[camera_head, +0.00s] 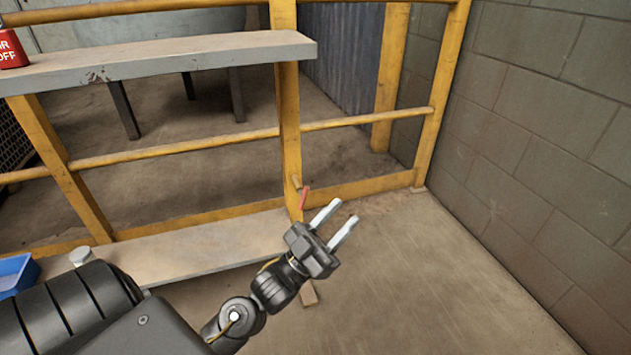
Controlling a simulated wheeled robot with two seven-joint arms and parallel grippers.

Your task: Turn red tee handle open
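The red tee handle (305,197) is a small red bar beside the yellow post, low on the railing. It stands nearly upright with a slight tilt, and a short tan stub (296,182) shows at its upper left. My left gripper (335,218) comes in from the lower left. Its two pale fingers are parallel with a gap between them, and nothing is seen in the gap. The fingertips are just right of and a little below the handle in the picture. I cannot tell how far apart they are in depth. My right gripper is not in view.
A yellow railing (200,146) crosses the scene, with an upper shelf (170,62) and a lower shelf (200,250). A red sign (12,50) stands on the upper shelf. A blue bin (15,273) is at left. A block wall (545,120) is at right. Floor (440,280) at lower right is clear.

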